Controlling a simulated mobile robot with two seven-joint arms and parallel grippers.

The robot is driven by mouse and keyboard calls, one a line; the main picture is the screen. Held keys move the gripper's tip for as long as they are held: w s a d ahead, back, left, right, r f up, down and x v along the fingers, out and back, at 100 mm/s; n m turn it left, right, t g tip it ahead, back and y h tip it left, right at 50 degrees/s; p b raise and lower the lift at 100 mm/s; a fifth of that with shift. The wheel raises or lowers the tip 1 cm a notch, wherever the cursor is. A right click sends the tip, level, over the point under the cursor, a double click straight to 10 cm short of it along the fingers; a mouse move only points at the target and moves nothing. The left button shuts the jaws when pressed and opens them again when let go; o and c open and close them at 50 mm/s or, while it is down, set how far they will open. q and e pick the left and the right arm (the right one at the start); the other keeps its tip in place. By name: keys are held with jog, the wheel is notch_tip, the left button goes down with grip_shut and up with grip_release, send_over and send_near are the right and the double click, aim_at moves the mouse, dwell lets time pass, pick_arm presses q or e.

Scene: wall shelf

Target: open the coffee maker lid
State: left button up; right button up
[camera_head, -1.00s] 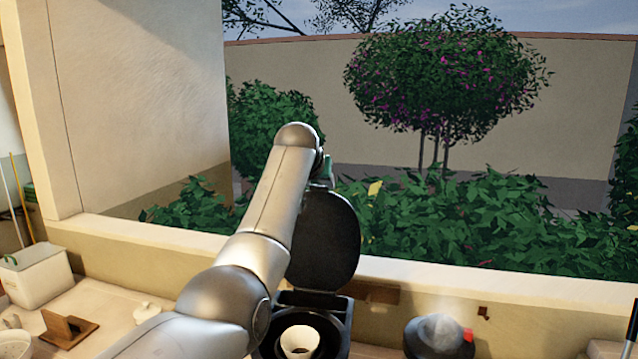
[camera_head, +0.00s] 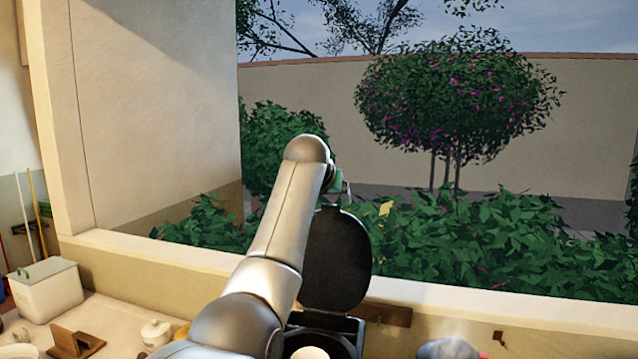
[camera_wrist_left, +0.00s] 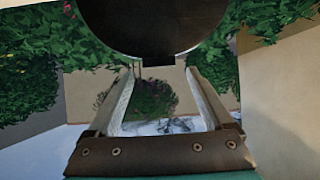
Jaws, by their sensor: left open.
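The coffee maker (camera_head: 348,324) stands below the window sill, partly hidden behind my left arm. Its round black lid (camera_head: 342,262) is raised and stands about upright at the back of the open top. A white round thing (camera_head: 310,353) shows inside the top, cut off by the lower frame edge. My left gripper (camera_head: 345,188) is just above the lid's upper edge, mostly hidden by my arm's wrist. In the left wrist view its two fingers (camera_wrist_left: 160,73) are apart with nothing between them, and the dark lid (camera_wrist_left: 155,28) lies close to the fingertips. My right gripper is out of view.
A window sill (camera_head: 500,315) runs behind the coffee maker, with garden bushes beyond. A white bin (camera_head: 47,290), a brown wooden stand (camera_head: 77,343) and a white lidded pot (camera_head: 155,333) stand at left. A grey rounded thing (camera_head: 448,348) is at right.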

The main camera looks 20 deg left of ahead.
pick_arm(q)
jog(key=b+v, duration=0.4)
jog(key=v, duration=0.9)
jog(key=shift+s+r, duration=0.2)
jog(key=shift+s, duration=0.15)
